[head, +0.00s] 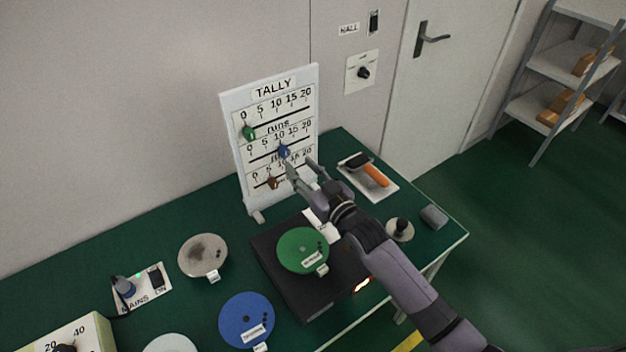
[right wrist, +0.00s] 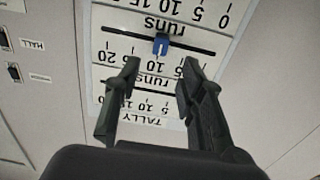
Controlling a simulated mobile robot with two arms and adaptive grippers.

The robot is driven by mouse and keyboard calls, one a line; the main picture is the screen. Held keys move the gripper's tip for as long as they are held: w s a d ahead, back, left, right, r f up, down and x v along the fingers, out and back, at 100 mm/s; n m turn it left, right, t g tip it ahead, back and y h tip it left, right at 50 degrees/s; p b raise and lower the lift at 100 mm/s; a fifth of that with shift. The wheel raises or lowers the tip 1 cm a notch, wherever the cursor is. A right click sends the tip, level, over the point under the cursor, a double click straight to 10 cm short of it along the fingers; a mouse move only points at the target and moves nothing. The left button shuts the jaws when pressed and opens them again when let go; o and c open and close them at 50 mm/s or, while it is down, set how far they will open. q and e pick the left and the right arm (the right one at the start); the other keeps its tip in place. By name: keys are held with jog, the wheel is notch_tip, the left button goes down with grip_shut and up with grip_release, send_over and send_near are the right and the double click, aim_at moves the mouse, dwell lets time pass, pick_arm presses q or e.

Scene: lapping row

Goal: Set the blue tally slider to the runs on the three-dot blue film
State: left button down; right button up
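The white TALLY board (head: 228,130) stands at the back of the green bench, with three slotted scales. The blue tally slider (head: 284,151) sits on the middle scale, near the 10 mark. It also shows in the upside-down right wrist view (right wrist: 160,44). My right gripper (head: 303,168) is open and empty in front of the board. In the right wrist view its fingertips (right wrist: 159,72) are spread to either side of the slider's line, apart from it. My left gripper is out of view.
A green slider (head: 249,132) and a brown slider (head: 272,182) sit above and below. A green disc (head: 298,247) lies on a black box (head: 275,280). A grey disc (head: 200,250) and an orange-handled tool (head: 374,172) lie nearby. Free bench shows left of the board.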

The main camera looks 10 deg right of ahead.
jog(key=shift+v, duration=2.35)
